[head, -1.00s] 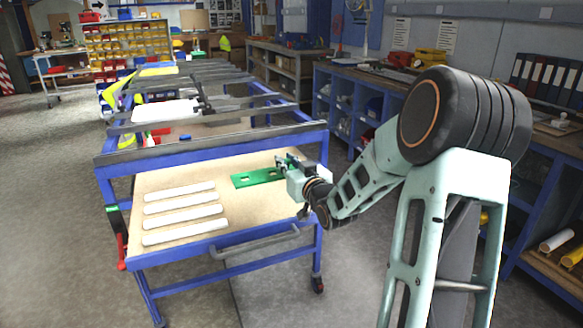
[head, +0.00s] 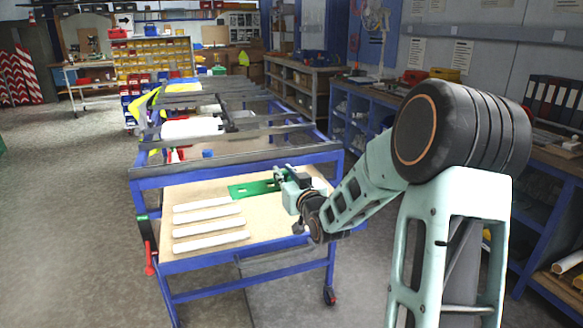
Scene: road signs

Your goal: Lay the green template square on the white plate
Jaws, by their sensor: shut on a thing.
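The green template square (head: 252,188) is a flat green piece with holes, at the back of the near trolley's wooden top. My gripper (head: 281,177) is shut on its right end. I cannot tell whether the template touches the wood or is held just above it. A flat white piece (head: 190,128), which looks like the white plate, lies farther back on the blue-framed racks, left of and beyond my gripper. Dark bars lie near it and its far part is hard to make out.
Several white strips (head: 210,227) lie on the left of the near trolley top (head: 275,222). A raised grey rail (head: 235,161) crosses between this top and the white piece. A red-handled clamp (head: 149,258) hangs at the left side. Open floor lies to the left.

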